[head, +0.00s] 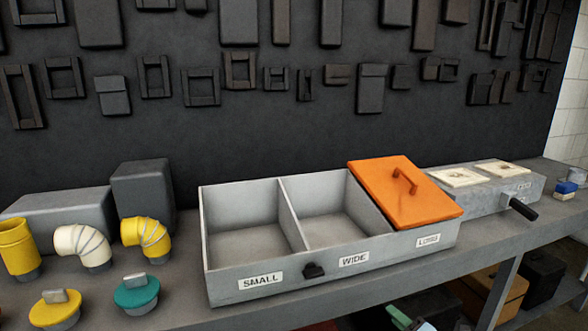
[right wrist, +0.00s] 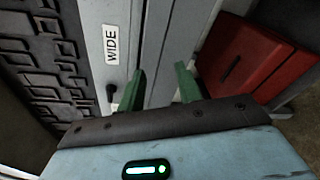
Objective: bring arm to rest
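My right gripper (head: 402,318) shows at the bottom edge of the head view, low in front of the bench. In the right wrist view its two green fingers (right wrist: 161,82) stand apart with nothing between them. The grey bin (head: 235,275) stands on the bench above it, with compartments labelled SMALL and WIDE open and empty. An orange lid (head: 385,185) with a handle covers the right compartment, tilted. The WIDE label (right wrist: 111,45) and a dark knob (right wrist: 111,92) on the bin front show beyond the fingers. My left gripper is not in view.
Yellow and white elbows (head: 82,246), a yellow cap (head: 55,308) and a teal cap (head: 136,293) sit at the left. A grey box with a black handle (head: 522,208) is right of the bin. A red box (right wrist: 255,58) is near my right gripper, below the bench.

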